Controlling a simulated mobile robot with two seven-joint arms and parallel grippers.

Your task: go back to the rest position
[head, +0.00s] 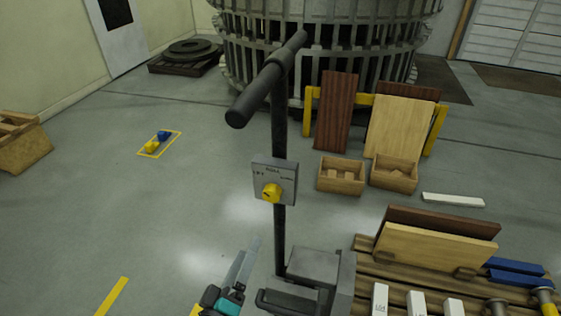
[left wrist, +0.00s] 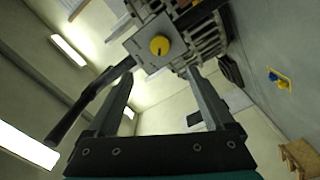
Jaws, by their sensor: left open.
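My left gripper (head: 243,266) is low in the middle of the head view, left of a dark post (head: 279,235). Its fingers point up and away. In the left wrist view the gripper (left wrist: 161,72) has its two fingers spread with nothing between them. A grey control box with a yellow knob (head: 272,192) is on the post. The box also shows beyond the fingertips in the left wrist view (left wrist: 137,46), apart from them as far as I can tell. My right gripper is in neither view.
The post carries a thick black crossbar handle (head: 262,85). A wooden pallet (head: 362,243) at lower right holds upright boards, white blocks and blue bars. Two wooden crates (head: 340,190) stand behind. A yellow floor square (head: 147,153) holds small parts. Floor at left is mostly clear.

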